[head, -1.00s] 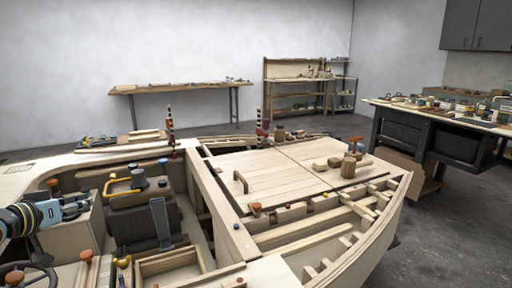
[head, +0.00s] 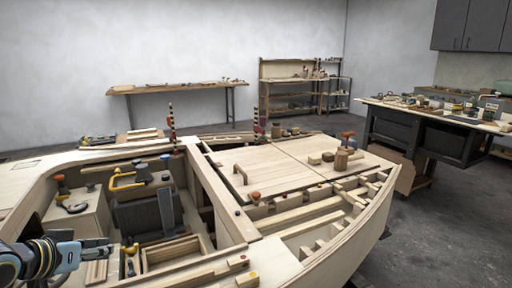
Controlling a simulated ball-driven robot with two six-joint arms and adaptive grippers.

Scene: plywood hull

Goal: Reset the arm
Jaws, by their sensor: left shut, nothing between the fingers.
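My left gripper (head: 98,245) comes in at the lower left of the head view. Its fingers are shut with nothing between them. It is over the near left part of the plywood hull (head: 312,270), close to a small slatted wooden piece (head: 96,271). My right gripper does not show.
The hull's cockpit holds a dark seat (head: 148,215), a yellow handle (head: 122,181) and an open wooden box (head: 172,252). A wooden deck (head: 265,170) lies to the right. Workbenches stand at the back (head: 180,88) and right (head: 425,125). Grey floor (head: 445,225) is open at the right.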

